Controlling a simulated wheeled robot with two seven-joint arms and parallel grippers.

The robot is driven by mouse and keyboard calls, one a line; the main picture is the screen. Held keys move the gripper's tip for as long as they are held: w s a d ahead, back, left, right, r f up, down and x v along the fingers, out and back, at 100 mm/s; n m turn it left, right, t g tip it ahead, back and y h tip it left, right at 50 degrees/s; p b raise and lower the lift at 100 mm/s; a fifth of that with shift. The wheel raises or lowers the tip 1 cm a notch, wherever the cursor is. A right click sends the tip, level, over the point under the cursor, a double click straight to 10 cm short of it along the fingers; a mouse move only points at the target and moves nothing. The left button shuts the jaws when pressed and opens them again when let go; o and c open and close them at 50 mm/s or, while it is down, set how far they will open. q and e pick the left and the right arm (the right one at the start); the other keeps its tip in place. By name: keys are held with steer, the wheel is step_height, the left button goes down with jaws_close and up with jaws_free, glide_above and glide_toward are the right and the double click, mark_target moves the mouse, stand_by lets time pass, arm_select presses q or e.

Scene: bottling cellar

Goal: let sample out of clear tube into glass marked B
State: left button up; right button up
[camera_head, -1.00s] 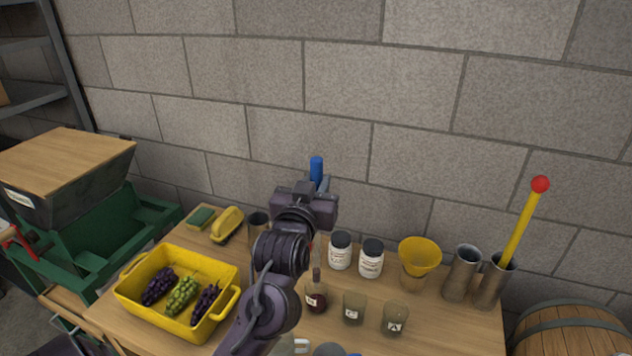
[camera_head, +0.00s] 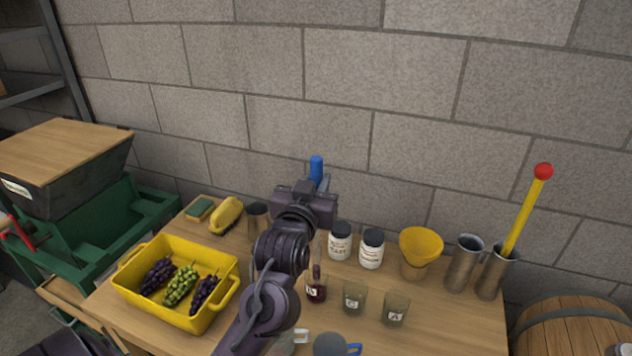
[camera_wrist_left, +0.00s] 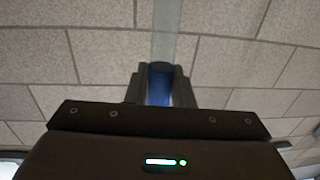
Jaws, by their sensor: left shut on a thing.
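My left gripper (camera_head: 316,190) is shut on the blue top (camera_head: 316,168) of the clear tube, above the table. The blue part also shows between the fingers in the left wrist view (camera_wrist_left: 159,84), with a pale see-through length beyond it. The clear tube (camera_head: 317,246) hangs below the gripper, partly hidden by my wrist, with dark red in its lower part. Its lower end meets glass B (camera_head: 316,291), which shows dark red; I cannot tell whether the end touches the bottom. Glass C (camera_head: 353,300) and glass A (camera_head: 395,309) look empty. My right gripper is not in view.
Two white jars (camera_head: 340,243) (camera_head: 371,251), a yellow funnel (camera_head: 421,245) and metal cylinders (camera_head: 463,263) stand behind the glasses. A yellow rod (camera_head: 523,216) rises from one cylinder. A yellow crate (camera_head: 150,306) of grapes is left. A grey round thing (camera_head: 330,345) is in front.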

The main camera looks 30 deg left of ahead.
mark_target(316, 158)
arm_select(q)
steer(key=shift+f, duration=0.2)
steer(key=shift+f+b, duration=0.95)
steer(key=shift+f, duration=0.9)
stand_by(0.4)
stand_by(1.6)
steer(key=shift+r, duration=0.1)
stand_by(2.4)
step_height(316, 158, up, 12)
steer(key=p, duration=1.2)
steer(key=shift+r, duration=0.1)
